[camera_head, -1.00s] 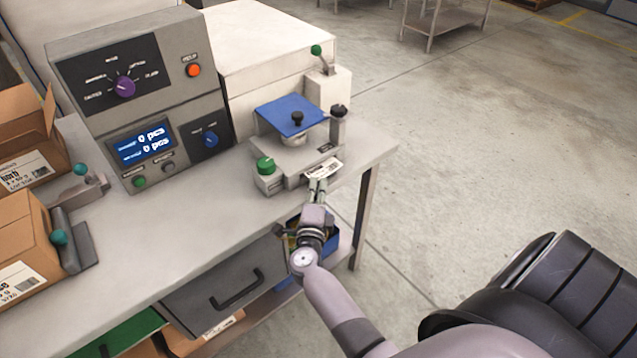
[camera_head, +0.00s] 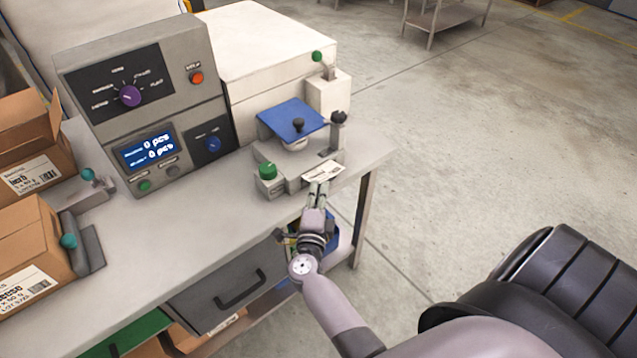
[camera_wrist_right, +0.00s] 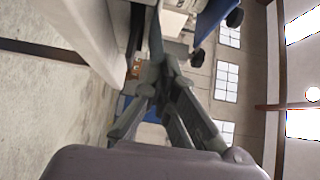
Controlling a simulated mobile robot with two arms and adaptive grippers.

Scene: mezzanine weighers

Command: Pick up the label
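The label (camera_head: 324,171) is a small white printed slip at the front of the grey dispenser (camera_head: 293,170) with a blue top plate, near the bench's right end. My right gripper (camera_head: 318,184) is in front of the dispenser, its fingertips at the label's near edge. Its two slim fingers are close together, with a narrow gap along their length. In the right wrist view the dark fingers (camera_wrist_right: 157,68) converge, and I cannot make out the label between them. Whether they grip it is unclear. My left gripper is not in view.
A grey control box (camera_head: 150,105) with a lit display stands left of the dispenser, a white box (camera_head: 265,55) behind it. Cardboard boxes (camera_head: 30,250) stand at the left. A drawer (camera_head: 225,297) is below the bench top (camera_head: 160,235), whose front middle is clear.

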